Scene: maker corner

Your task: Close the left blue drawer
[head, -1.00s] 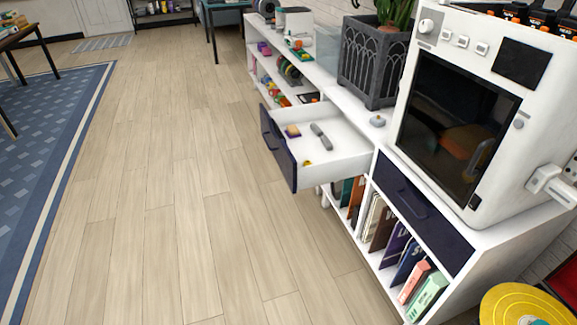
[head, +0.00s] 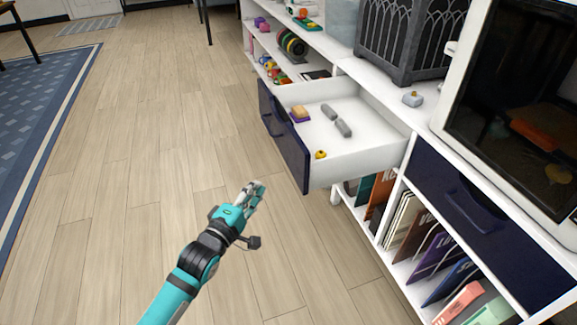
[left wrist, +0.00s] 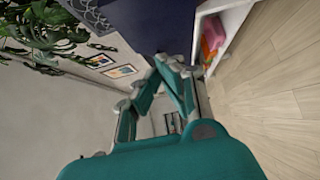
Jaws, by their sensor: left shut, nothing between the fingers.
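The left blue drawer (head: 284,138) is pulled out of the white cabinet, its dark blue front facing left. In the left wrist view the gripper fingers (left wrist: 172,62) meet near a dark blue surface at the top. My right gripper is not in view.
Another dark blue drawer (head: 462,200) to the right is shut. A screened appliance (head: 520,110) and a grey planter (head: 402,45) stand on the cabinet top. Folders fill the shelf below. The wooden floor (head: 150,130) to the left is clear.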

